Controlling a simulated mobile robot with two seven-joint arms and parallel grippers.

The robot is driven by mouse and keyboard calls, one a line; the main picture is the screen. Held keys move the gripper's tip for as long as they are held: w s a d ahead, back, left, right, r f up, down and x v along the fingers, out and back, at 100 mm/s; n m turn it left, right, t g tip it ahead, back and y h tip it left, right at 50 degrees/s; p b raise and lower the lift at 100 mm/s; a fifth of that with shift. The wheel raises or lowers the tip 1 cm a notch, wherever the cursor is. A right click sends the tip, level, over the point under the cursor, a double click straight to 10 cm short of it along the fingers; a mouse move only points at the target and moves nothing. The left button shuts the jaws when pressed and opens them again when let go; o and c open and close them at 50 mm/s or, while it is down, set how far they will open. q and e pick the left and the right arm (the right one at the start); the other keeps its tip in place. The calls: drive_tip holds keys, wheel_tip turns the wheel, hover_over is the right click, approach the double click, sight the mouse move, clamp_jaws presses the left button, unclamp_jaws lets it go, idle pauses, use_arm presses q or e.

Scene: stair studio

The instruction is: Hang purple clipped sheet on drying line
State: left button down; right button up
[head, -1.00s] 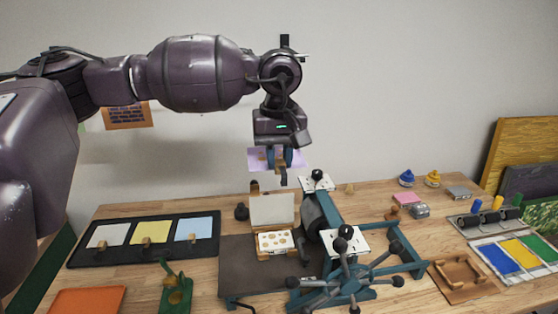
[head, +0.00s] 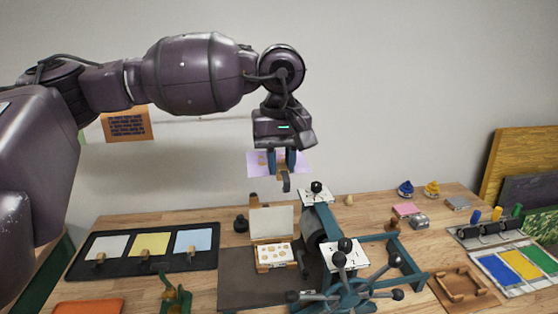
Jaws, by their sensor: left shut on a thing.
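My left gripper (head: 281,163) is shut on the purple clipped sheet (head: 301,158). It holds the sheet in the air, above the back of the workbench and in front of the grey wall. The clip is mostly hidden by the fingers; a grey hook-like piece hangs below them. The drying line (head: 212,118) shows as a thin pale strand on the wall, partly behind my left arm. An orange sheet with a dark brick pattern (head: 126,125) hangs at its left. The purple sheet is lower than the line in the picture. My right gripper is not in view.
A press with a spoked wheel (head: 345,290) stands mid-bench below the gripper. A black tray (head: 85,262) with white, yellow and blue sheets lies left. Ink bottles (head: 405,188), rollers (head: 490,232) and a wooden frame (head: 461,284) are at right. The wall above is clear at right.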

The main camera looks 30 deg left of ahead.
use_arm(q)
drive_tip(key=shift+s+d+r+b, duration=0.15)
drive_tip(key=shift+s+d+r, duration=0.2)
drive_tip(key=shift+s+d, duration=0.5)
drive_tip(key=shift+s+d+r+b, duration=0.15)
drive_tip(key=shift+s+d+r, duration=0.35)
drive_tip(key=shift+s, duration=0.55)
drive_tip(key=shift+s+d+r+b, duration=0.15)
drive_tip(key=shift+s+d+r, duration=0.1)
drive_tip(key=shift+s+d, duration=0.65)
drive_tip(key=shift+a, duration=0.15)
